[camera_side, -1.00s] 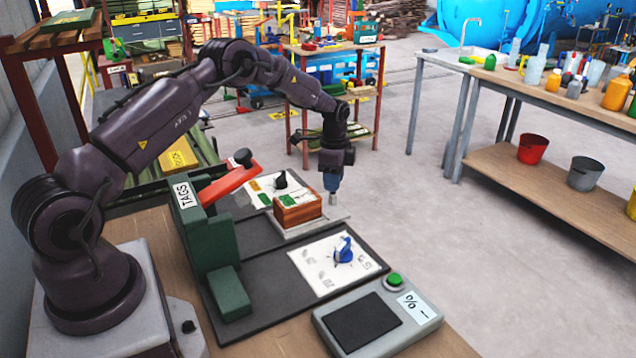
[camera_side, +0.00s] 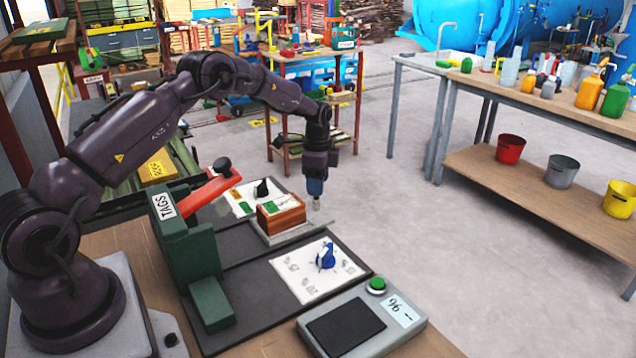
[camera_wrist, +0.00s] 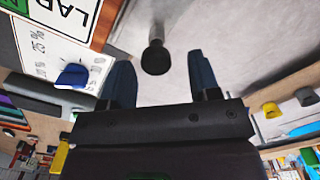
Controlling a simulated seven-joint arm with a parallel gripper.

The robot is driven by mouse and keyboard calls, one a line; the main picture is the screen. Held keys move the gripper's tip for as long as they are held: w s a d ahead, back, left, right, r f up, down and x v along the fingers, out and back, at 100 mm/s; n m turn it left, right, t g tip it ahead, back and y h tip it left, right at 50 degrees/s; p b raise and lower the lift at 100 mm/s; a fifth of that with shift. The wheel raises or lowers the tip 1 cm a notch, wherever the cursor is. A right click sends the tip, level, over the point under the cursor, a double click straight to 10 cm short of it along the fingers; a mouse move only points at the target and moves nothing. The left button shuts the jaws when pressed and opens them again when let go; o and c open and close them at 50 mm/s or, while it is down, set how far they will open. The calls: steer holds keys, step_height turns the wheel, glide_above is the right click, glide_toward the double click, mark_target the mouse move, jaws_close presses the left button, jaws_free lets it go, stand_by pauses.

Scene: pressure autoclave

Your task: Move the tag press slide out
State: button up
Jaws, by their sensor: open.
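The tag press (camera_side: 188,235) is a green body labelled TAGS with a raised red lever (camera_side: 205,192), left of centre in the side view. A light grey plate (camera_side: 283,240), which looks like its slide, sticks out to the right with a wooden block (camera_side: 284,218) on it. A small upright knob (camera_wrist: 155,58) stands near the plate's outer end. My gripper (camera_side: 316,195) points down over that end. In the wrist view my gripper (camera_wrist: 160,75) is open, with the dark knob between its blue fingers. I cannot tell whether either finger touches it.
A blue dial (camera_side: 326,256) on a white marked panel stands in front of the plate. A grey console (camera_side: 362,318) with a green button is nearer. A black dial (camera_side: 262,188) stands behind the block. Open floor lies to the right, then a workbench (camera_side: 520,190).

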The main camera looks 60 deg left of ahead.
step_height(320, 180, up, 12)
steer(key=shift+r, duration=0.15)
stand_by(0.6)
steer(key=s+d+r+n+t, duration=0.2)
steer(key=s+d, duration=0.4)
steer(key=s, duration=0.4)
steer(key=s+d+r+n+t, duration=0.1)
steer(key=s+d+r+n, duration=0.3)
steer(key=s+d+r, duration=0.3)
steer(key=s+d+r+n+t, duration=0.2)
steer(key=s+d+r, duration=0.3)
steer(key=s, duration=0.9)
steer(key=shift+s+d+n+t, duration=0.35)
steer(key=shift+d+n, duration=0.15)
steer(key=shift+d, duration=0.45)
steer(key=shift+r, duration=0.1)
